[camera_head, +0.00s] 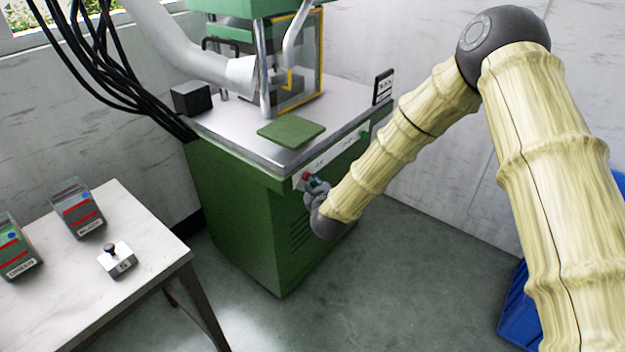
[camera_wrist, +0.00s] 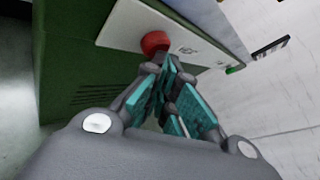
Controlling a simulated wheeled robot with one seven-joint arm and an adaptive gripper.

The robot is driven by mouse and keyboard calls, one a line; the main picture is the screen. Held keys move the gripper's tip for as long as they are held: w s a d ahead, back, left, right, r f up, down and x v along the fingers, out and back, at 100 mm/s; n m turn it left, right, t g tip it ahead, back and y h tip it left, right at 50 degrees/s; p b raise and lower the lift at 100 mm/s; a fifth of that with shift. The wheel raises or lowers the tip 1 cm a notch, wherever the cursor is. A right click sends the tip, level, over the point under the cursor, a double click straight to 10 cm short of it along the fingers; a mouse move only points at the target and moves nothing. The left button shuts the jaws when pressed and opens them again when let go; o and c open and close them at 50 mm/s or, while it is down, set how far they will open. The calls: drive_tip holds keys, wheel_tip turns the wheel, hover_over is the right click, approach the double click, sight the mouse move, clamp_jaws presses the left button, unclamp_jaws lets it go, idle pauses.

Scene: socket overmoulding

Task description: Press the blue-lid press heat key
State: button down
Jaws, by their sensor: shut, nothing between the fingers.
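The green press (camera_head: 240,215) stands in the middle of the head view, with a light key panel (camera_head: 335,157) along the top of its front. A round red key (camera_wrist: 154,42) sits on the panel beside a small label that is hard to read. It also shows in the head view (camera_head: 305,177), partly covered. A green key (camera_head: 364,135) is at the panel's other end. My gripper (camera_wrist: 166,62) is shut and empty, its teal-padded fingertips right by the red key's lower edge. I cannot tell whether they touch it. No blue lid is visible on the press.
A white table (camera_head: 140,265) at left holds two clear boxes with red stripes and blue dots and a small block with a black knob (camera_head: 117,259). A green pad (camera_head: 291,131) and a dark labelled sign (camera_head: 383,87) are on the press top. A blue bin (camera_head: 515,310) is lower right.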

drive_tip(key=shift+w+a+r, duration=0.2)
drive_tip(key=shift+a+r, duration=0.15)
drive_tip(key=shift+a, duration=0.15)
drive_tip(key=shift+d, duration=0.2)
drive_tip(key=s+d, duration=0.3)
drive_tip(key=d, duration=0.2)
drive_tip(key=shift+s+f+b, duration=0.3)
drive_tip(key=shift+s+b, duration=0.1)
idle(0.3)
drive_tip(key=shift+d, duration=0.1)
